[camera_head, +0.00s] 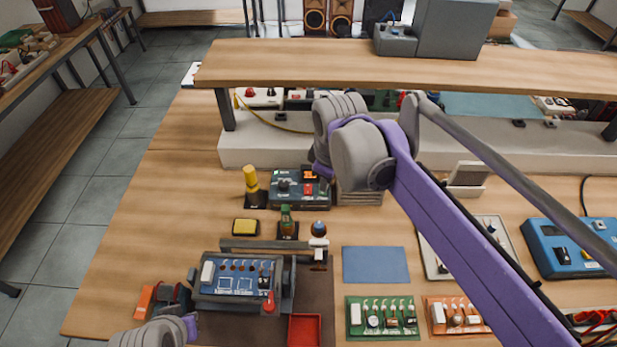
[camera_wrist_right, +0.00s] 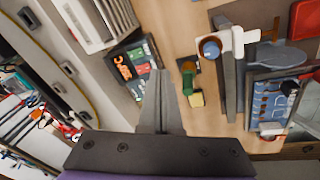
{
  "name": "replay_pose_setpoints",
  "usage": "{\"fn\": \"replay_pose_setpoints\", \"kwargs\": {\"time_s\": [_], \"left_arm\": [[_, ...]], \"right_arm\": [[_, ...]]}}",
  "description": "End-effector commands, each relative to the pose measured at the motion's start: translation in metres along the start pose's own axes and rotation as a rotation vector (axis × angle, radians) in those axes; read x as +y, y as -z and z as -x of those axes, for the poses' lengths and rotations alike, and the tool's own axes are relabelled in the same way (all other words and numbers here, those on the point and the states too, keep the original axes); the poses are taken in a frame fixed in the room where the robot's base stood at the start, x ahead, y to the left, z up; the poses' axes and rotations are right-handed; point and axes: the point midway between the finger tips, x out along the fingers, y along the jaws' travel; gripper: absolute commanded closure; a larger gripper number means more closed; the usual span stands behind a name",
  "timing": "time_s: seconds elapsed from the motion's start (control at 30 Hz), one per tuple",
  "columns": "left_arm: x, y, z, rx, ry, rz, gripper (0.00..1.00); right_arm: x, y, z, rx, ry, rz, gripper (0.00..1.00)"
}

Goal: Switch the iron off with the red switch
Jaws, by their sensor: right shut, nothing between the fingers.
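The iron's station (camera_head: 300,188) is a dark box with an orange display on the bench, below the shelf. A small red patch, which looks like the red switch (camera_head: 324,188), shows at its right side. A yellow-handled tool (camera_head: 251,182), which looks like the iron, stands upright in a dark holder left of the station. The station shows in the right wrist view too (camera_wrist_right: 124,68). My right gripper (camera_wrist_right: 160,76) is shut and empty, its tips beside the station's face there; I cannot tell whether they touch. My left gripper is out of view.
A raised shelf (camera_head: 400,65) spans the back of the bench. A circuit board in a holder (camera_head: 238,278), a yellow sponge (camera_head: 245,227), a green item (camera_head: 287,220) and a blue mat (camera_head: 375,265) lie in front. A blue device (camera_head: 570,245) stands at right.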

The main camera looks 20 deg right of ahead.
Motion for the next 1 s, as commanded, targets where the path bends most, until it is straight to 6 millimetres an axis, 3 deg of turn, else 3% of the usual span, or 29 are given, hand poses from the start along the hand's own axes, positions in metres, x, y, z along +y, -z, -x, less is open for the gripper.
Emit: {"fn": "replay_pose_setpoints", "kwargs": {"time_s": [0.1,0.33,0.83,1.0], "left_arm": [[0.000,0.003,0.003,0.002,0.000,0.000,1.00],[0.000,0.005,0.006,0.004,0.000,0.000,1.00],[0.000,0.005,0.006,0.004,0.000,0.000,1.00],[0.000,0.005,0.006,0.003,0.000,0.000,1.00]], "right_arm": [[0.025,0.031,0.008,-0.029,0.030,0.163,1.00],[0.051,0.063,0.011,-0.064,0.076,0.384,1.00],[0.057,0.071,0.011,-0.072,0.091,0.451,1.00],[0.057,0.070,0.002,-0.072,0.091,0.450,1.00]]}}
